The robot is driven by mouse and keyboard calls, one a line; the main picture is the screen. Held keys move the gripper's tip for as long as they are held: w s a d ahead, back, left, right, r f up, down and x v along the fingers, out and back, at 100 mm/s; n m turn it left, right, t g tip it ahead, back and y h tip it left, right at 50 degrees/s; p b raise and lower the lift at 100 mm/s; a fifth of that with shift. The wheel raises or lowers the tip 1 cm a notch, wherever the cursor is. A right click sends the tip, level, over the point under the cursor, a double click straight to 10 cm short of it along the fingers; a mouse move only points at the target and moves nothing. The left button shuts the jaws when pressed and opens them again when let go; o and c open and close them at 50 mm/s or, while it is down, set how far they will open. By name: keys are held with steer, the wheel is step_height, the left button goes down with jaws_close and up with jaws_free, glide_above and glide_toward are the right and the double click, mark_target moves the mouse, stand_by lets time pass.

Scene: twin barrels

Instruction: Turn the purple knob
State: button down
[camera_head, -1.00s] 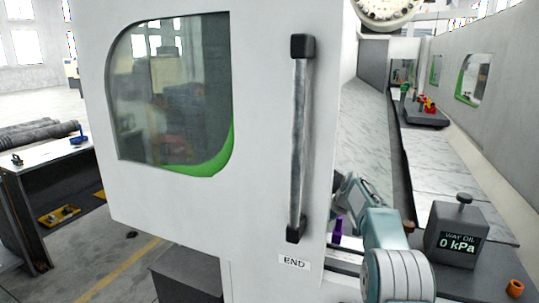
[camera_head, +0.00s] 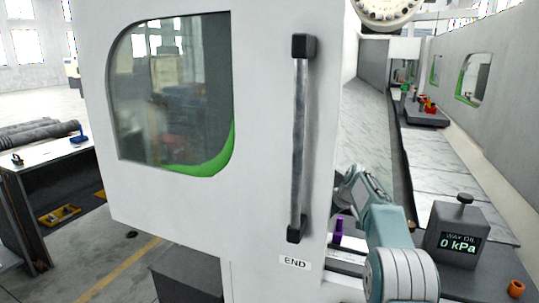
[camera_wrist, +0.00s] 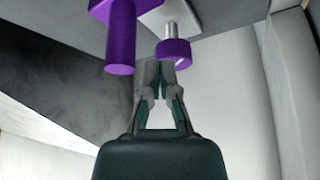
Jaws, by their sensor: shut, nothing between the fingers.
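Two purple parts show above my gripper in the wrist view. One is a purple cylinder (camera_wrist: 120,42) hanging from a purple block, up and left of the fingertips. The other is a purple collar-like knob (camera_wrist: 173,52) at the end of a short metal shaft. My gripper (camera_wrist: 158,72) is shut and empty, its tips just below the collar; I cannot tell whether they touch it. In the head view a small purple part (camera_head: 338,231) stands beside my arm, near the cabinet's lower right edge. The fingers are not clear there.
A white cabinet door with a window and a long vertical handle (camera_head: 299,140) fills the middle of the head view. A grey "WAY OIL" box (camera_head: 455,232) reading 0 kPa stands right of my arm. An orange cup-like part (camera_head: 515,288) lies at the lower right.

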step_height(320, 180, up, 4)
steer(key=shift+f, duration=0.2)
steer(key=shift+s+a+f, duration=0.3)
steer(key=shift+a+f, duration=0.1)
steer(key=shift+f, duration=0.6)
steer(key=shift+s+a+f, duration=0.3)
steer(key=shift+a+f, duration=0.15)
steer(key=shift+f, duration=0.55)
steer(key=shift+s+a+f, duration=0.3)
steer(key=shift+a+f, duration=0.1)
steer(key=shift+f, duration=0.6)
steer(key=shift+w+a, duration=0.1)
steer(key=shift+w, duration=0.2)
steer(key=shift+w+d, duration=0.4)
steer(key=shift+d, duration=0.3)
steer(key=shift+w+d, duration=0.35)
steer(key=shift+w, duration=0.05)
steer(key=shift+s+d, duration=0.15)
steer(key=shift+d, duration=0.05)
